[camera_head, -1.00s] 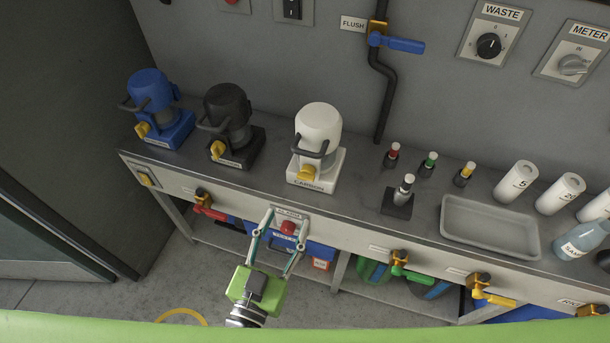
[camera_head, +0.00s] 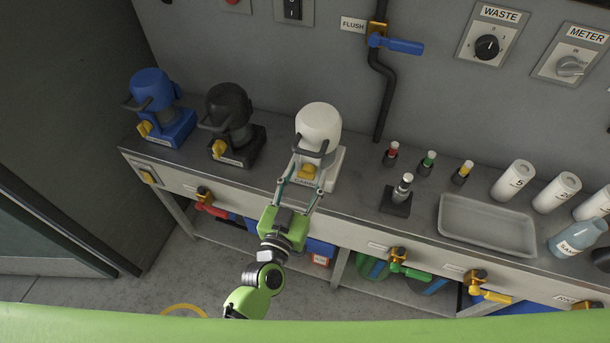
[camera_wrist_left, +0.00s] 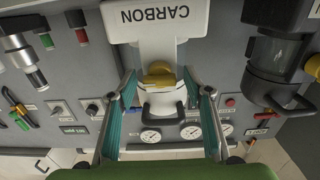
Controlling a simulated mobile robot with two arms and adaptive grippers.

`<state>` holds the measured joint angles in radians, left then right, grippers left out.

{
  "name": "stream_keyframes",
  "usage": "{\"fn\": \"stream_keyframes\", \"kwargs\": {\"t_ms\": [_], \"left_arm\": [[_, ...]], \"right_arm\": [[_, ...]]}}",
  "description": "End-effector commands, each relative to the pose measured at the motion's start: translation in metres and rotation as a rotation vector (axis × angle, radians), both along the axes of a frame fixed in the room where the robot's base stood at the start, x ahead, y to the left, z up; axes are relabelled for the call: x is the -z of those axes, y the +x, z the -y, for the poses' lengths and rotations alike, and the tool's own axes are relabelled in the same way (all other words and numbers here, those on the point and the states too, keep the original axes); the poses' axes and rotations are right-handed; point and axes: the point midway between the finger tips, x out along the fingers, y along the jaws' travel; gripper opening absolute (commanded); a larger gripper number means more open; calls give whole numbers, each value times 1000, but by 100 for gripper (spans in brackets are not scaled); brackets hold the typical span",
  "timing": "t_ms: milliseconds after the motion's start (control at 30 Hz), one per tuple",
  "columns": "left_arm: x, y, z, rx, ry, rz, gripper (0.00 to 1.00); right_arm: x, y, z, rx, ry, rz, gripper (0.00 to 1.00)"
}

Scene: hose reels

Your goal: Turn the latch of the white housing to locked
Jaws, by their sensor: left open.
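The white housing (camera_head: 318,122) stands on a white base marked CARBON on the bench. Its yellow latch (camera_head: 307,172) sits low on its front, below a dark curved handle (camera_head: 309,151). My left gripper (camera_head: 310,165) is open in front of the housing, one finger to each side of the latch. In the left wrist view, where the lettering is upside down, the yellow latch (camera_wrist_left: 158,75) lies between the spread fingertips (camera_wrist_left: 160,85). Gaps show on both sides of it, so the fingers appear apart from it. My right gripper is not in view.
A black housing (camera_head: 230,115) and a blue housing (camera_head: 152,92) stand to the left. Small capped vials (camera_head: 428,162) and a grey tray (camera_head: 487,226) are to the right. Colored valves (camera_head: 398,257) line the bench front below.

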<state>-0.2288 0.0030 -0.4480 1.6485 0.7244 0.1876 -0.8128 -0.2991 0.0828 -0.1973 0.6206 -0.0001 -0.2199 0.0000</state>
Motion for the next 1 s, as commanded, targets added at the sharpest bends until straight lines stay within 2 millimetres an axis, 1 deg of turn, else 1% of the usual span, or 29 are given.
{"fn": "stream_keyframes", "kwargs": {"t_ms": [100,133,167,200,267,500,667,867,1000], "left_arm": [[0,0,0,0,0,0,46],[0,0,0,0,0,0,41],[0,0,0,0,0,0,33],[0,0,0,0,0,1,23],[0,0,0,0,0,1,7],[0,0,0,0,-6,-1,7],[-1,0,0,0,-41,-12,7],[-1,0,0,0,-146,-45,7],[-1,0,-1,0,-258,-82,7]], "right_arm": [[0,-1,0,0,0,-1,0],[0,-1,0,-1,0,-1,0],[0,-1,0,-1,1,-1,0],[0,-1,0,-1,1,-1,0],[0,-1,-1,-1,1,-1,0],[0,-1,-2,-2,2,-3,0],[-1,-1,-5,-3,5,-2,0],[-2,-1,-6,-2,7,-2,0],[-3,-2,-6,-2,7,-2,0]]}}
